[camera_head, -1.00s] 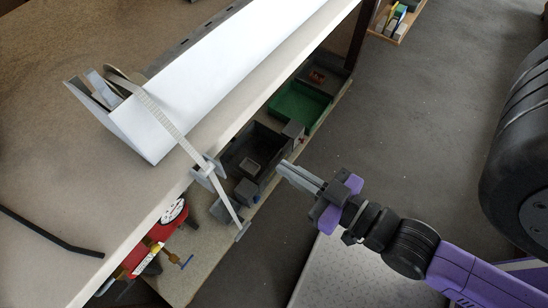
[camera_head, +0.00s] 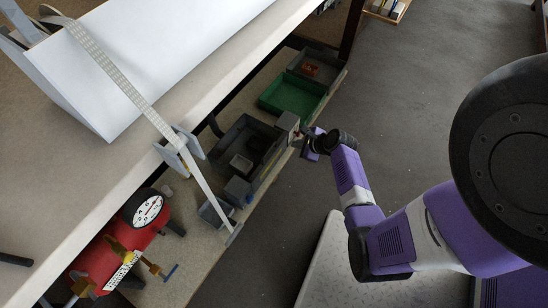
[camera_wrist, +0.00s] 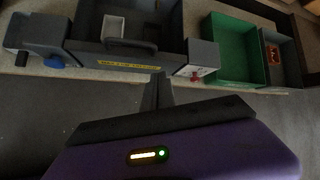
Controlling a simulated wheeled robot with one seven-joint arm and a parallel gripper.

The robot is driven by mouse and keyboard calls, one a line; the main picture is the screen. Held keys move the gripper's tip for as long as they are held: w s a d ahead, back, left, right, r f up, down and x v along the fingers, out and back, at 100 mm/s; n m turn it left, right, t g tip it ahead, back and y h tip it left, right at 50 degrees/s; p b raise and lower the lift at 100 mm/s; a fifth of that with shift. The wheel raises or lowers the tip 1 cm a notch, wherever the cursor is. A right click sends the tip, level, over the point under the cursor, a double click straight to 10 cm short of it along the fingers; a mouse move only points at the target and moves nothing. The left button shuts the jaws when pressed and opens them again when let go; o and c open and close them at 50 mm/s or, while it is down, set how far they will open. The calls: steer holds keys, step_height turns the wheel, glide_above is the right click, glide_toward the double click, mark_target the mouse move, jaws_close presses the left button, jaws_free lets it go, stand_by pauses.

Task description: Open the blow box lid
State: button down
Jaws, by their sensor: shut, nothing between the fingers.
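A dark grey box (camera_head: 245,150) with a yellow label sits on the lower shelf; it also shows in the wrist view (camera_wrist: 95,47). The label is too small to read, and I cannot tell whether this is the blow box. Its top looks open, and a small light grey container (camera_wrist: 122,28) is inside. A grey block (camera_wrist: 203,56) with a red part stands at its right end. My gripper (camera_wrist: 162,82) is shut and empty, close in front of the box's right end near that block. In the head view, my gripper (camera_head: 303,140) is partly hidden by its wrist.
A green bin (camera_head: 293,97) and a grey bin (camera_head: 318,66) stand farther along the shelf. A red tank with a gauge (camera_head: 147,210) is at lower left. The table top (camera_head: 190,95) overhangs the shelf. A strap (camera_head: 115,75) hangs down. The floor (camera_head: 410,105) at right is open.

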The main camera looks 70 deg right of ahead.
steer(key=a+f+m+y, duration=0.2)
steer(key=a+m, duration=0.1)
steer(key=a, duration=0.2)
steer(key=b, duration=0.5)
glide_toward(271, 158)
steer(key=shift+m, duration=0.4)
steer(key=x, duration=0.5)
steer(key=shift+w+f, duration=0.2)
steer(key=shift+w, duration=0.15)
steer(key=shift+w+r, duration=0.35)
steer(key=shift+r, duration=0.2)
steer(key=shift+r, duration=0.1)
